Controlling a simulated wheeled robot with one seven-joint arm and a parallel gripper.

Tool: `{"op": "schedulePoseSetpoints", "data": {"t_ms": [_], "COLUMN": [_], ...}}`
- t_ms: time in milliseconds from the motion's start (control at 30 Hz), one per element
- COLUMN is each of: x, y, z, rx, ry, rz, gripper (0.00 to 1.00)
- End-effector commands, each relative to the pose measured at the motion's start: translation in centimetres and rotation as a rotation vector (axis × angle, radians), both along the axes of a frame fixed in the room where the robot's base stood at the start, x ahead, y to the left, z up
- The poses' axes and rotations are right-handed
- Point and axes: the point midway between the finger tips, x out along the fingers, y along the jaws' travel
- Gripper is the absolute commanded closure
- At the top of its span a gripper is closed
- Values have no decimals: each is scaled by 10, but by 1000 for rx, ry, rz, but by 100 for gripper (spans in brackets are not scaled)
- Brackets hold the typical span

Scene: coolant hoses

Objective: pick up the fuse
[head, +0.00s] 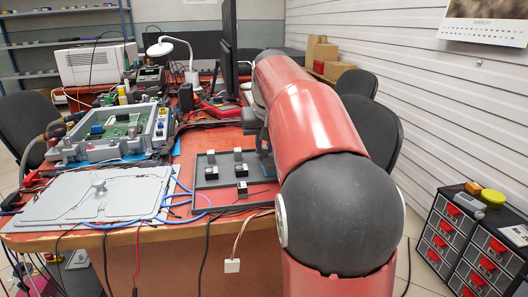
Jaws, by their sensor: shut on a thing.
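My red and black arm reaches forward over the right side of the red table and hides most of my gripper (263,142). Only a grey-blue part of the gripper shows left of the arm, at the back right edge of a shallow dark tray (217,208). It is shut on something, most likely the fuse. The fingertips and the held thing cannot be made out behind the arm. Several small black and white parts (241,171) stand in the tray; I cannot tell whether any is a fuse.
A grey metal plate (75,197) with a knob lies left of the tray, with blue hoses (205,207) between them. An open housing with a green board (118,127) stands behind. Cables cross the table. Drawer units (470,240) stand at the right.

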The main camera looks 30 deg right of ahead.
Motion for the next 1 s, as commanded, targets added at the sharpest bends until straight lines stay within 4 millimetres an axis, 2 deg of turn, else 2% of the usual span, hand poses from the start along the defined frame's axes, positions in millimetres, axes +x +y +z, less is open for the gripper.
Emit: {"op": "schedulePoseSetpoints", "data": {"t_ms": [233, 367, 467, 800, 1000], "x": [0, 0, 0, 1, 1], "y": [0, 0, 0, -1, 0], "z": [5, 18, 38, 141, 181], "rx": [0, -1, -1, -1, -1], "ry": [-1, -2, -4, -3, -2], "rz": [0, 0, 0, -1, 0], "gripper": [100, 100, 100, 100, 100]}}
